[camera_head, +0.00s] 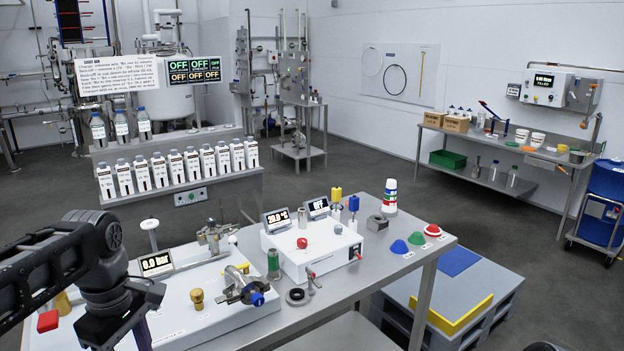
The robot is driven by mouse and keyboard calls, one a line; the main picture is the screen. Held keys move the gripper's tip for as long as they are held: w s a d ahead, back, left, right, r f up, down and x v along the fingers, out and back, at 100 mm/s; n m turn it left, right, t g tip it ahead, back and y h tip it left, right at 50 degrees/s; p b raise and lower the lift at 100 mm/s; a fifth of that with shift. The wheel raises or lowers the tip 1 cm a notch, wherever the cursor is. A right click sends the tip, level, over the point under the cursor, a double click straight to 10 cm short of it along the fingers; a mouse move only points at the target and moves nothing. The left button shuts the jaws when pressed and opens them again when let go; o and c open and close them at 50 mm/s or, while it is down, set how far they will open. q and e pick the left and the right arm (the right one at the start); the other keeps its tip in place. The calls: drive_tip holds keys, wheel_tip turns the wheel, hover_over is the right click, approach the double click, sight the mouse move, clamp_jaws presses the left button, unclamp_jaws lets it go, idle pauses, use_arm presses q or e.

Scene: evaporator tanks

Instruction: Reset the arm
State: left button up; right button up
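My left arm (85,265) comes in from the left edge, bends at a dark joint and runs down out of the bottom edge, in front of the steel bench's left end. A small dark piece (550,346) at the bottom right edge may be part of my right arm; my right gripper is not seen. I see no object held by either arm.
A steel bench (410,262) bears a white unit with a 0.0 bar display (157,263), a white box with a red knob (302,242), and coloured domes. A grey pallet-like stand (480,278) is to its right. Open floor (375,185) lies behind.

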use_arm(q)
drive_tip(key=w+d+f+m+t+h, duration=0.1)
drive_tip(key=w+d+f+m+t, duration=0.2)
drive_tip(key=w+f+m, duration=0.15)
drive_tip(key=w+d+f+m+t+h, duration=0.1)
drive_tip(key=w+d+f+m+t, duration=0.1)
drive_tip(key=w+d+f+m, duration=0.3)
drive_tip(key=d+f+m+h, duration=0.1)
drive_tip(key=d+f, duration=0.3)
drive_tip(key=f, duration=0.3)
drive_tip(key=d+f+m, duration=0.2)
drive_tip(key=d+f, duration=0.2)
drive_tip(key=f, duration=0.4)
drive_tip(key=s+d+f+g, duration=0.2)
drive_tip(key=s+d+f, duration=0.2)
drive_tip(key=s+f, duration=0.5)
drive_tip(key=s+d+f+m+g+h, duration=0.1)
drive_tip(key=s+d+f, duration=0.3)
drive_tip(key=s+f, duration=0.6)
drive_tip(key=s+g, duration=0.1)
drive_tip(key=s, duration=0.5)
drive_tip(key=shift+s+d, duration=0.3)
drive_tip(key=shift+s, duration=0.05)
